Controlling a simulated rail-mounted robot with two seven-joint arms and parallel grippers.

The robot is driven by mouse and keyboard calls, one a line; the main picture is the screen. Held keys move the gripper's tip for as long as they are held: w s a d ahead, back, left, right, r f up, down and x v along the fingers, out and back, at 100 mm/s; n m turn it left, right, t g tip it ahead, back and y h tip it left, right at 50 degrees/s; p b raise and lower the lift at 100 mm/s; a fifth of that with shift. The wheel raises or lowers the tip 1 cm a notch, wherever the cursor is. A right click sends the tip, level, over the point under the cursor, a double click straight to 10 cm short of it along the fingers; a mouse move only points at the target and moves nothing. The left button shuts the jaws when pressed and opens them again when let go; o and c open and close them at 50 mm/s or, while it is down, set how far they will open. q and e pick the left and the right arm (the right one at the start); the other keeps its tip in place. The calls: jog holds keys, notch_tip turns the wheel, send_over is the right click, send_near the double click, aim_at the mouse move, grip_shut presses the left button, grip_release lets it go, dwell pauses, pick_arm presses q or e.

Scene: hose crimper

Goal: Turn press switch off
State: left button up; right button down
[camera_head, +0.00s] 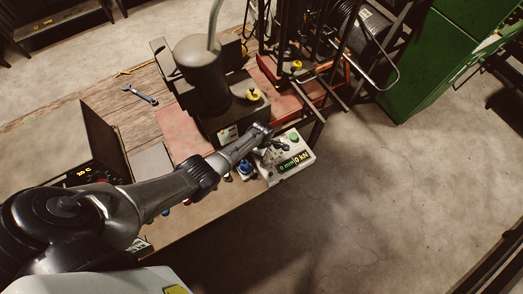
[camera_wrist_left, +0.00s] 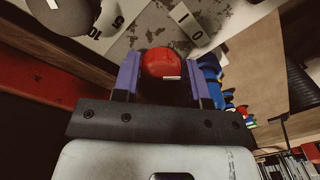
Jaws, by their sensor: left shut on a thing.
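The press control box (camera_head: 305,163) stands at the table's right edge in the head view, with a lit green readout of 0 mm and 0 kN and a green button (camera_head: 295,137). My left gripper (camera_head: 268,145) reaches over its left part and hides some of its face. In the left wrist view, a red knob (camera_wrist_left: 161,62) lies between the two purple fingers of the left gripper (camera_wrist_left: 164,75), which is shut on it. A plate marked 1 and 0 (camera_wrist_left: 190,27) is beside it. My right gripper is in neither view.
The dark press cylinder (camera_head: 203,75) stands just behind my left arm. A blue knob (camera_head: 244,168) sits left of the control box. A wrench (camera_head: 140,95) lies on the table. A green cabinet (camera_head: 425,65) stands at the back right. The floor at right is clear.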

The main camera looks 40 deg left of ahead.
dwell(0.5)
pick_arm(q)
jog(key=o, duration=0.9)
jog(key=r, duration=0.9)
jog(key=r+p, duration=0.1)
jog(key=r, duration=0.3)
jog(key=shift+w+a+r, duration=0.15)
jog(key=shift+w+r, duration=0.15)
jog(key=shift+r, duration=0.1)
